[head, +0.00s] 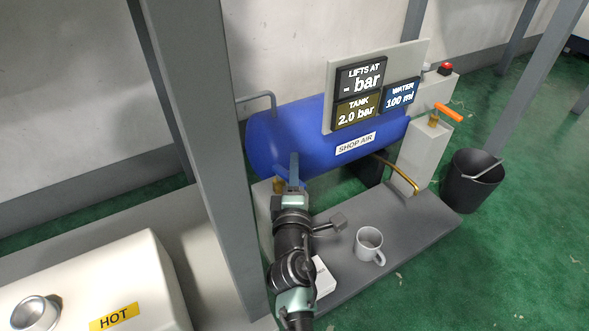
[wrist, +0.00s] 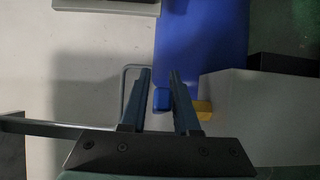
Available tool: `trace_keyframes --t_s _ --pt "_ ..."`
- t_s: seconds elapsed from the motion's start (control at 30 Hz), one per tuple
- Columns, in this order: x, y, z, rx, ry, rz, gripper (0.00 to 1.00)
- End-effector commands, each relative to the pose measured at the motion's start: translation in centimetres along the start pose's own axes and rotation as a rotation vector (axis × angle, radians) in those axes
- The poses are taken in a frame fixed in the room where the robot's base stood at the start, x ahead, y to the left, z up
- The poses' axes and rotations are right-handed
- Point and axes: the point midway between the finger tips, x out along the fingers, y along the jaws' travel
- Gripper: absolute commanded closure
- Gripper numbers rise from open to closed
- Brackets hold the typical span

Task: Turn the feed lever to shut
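No label reading "feed" shows, so I cannot tell from text which lever is the feed lever. In the wrist view, the end of a blue lever (wrist: 162,99) lies between the fingers of my gripper (wrist: 160,98), with a brass valve part (wrist: 203,107) just right of it. My gripper is open, and gaps show beside the lever end. In the head view, my gripper (head: 294,170) is at the left end of the blue tank, by a brass fitting (head: 278,186); it hides most of the lever there. An orange lever (head: 448,112) sits on a grey post at the right.
The blue tank (head: 275,140) carries a board reading tank 2.0 bar, water 100 ml. A white mug (head: 369,244) stands on the grey base plate (head: 425,222). A grey upright (head: 205,120) rises close left of my arm. A black bin (head: 473,181) stands right.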

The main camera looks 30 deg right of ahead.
Motion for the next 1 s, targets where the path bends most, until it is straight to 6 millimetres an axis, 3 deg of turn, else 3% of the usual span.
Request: trace_keyframes --t_s 0.1,0.47,0.63,1.0 --pt "0.0 0.0 0.0 0.000 0.000 0.000 0.53" --pt "-0.6 0.0 -0.1 0.000 0.001 -0.001 0.53" --pt "-2.7 0.0 0.0 -0.001 0.002 -0.003 0.53" --pt "-9.5 -0.1 0.0 -0.001 0.001 -0.003 0.53"
